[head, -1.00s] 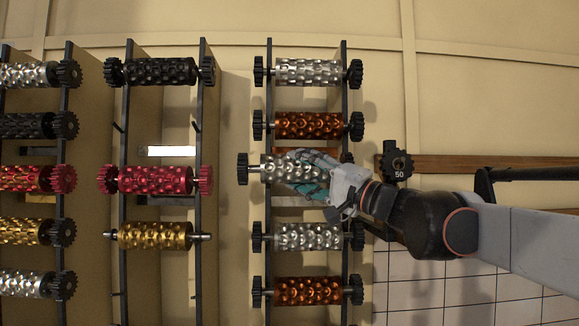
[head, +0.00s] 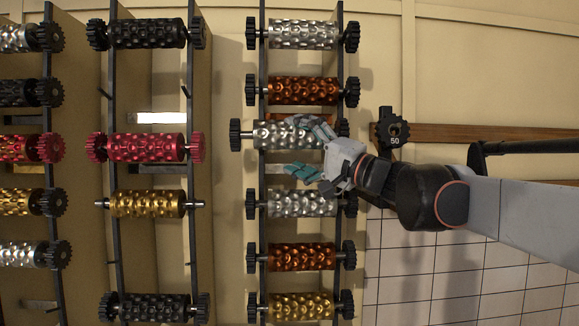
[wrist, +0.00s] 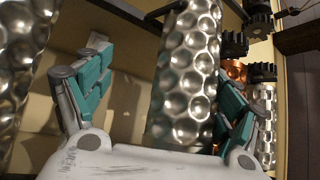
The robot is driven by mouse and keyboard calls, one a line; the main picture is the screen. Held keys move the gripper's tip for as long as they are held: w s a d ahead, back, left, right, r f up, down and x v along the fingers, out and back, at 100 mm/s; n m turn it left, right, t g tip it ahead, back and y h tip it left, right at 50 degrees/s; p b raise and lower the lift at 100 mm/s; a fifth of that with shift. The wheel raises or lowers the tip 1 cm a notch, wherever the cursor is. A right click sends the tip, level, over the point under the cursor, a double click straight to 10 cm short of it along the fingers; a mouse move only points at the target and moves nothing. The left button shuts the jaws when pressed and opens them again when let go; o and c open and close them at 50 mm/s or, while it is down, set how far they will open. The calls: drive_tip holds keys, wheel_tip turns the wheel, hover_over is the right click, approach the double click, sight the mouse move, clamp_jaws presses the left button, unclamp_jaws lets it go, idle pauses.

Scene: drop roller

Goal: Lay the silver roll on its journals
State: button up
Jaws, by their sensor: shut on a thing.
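The silver roll (head: 280,135) lies crosswise near the middle of the right-hand rack in the head view. Its black gear (head: 236,135) sits farther left than the gears of neighbouring rolls. My gripper (head: 306,150) is on its right part, shut on it, one finger over the upper side and the other below. In the wrist view the dimpled silver roll (wrist: 185,85) runs between the teal-padded fingers. A gap shows beside the left finger there, and the right finger is partly behind the roll. The roll's right end is hidden, and I cannot tell whether its shaft touches the rails.
A copper roll (head: 304,90) lies above, and another silver roll (head: 302,203) lies close below. A red roll (head: 147,147) and a gold roll (head: 147,204) lie on the rack to the left. A black gear marked 50 (head: 391,128) is right of my gripper.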

drive_tip(key=shift+w+d+f, duration=0.15)
drive_tip(key=shift+w+d, duration=0.05)
drive_tip(key=shift+d, duration=0.1)
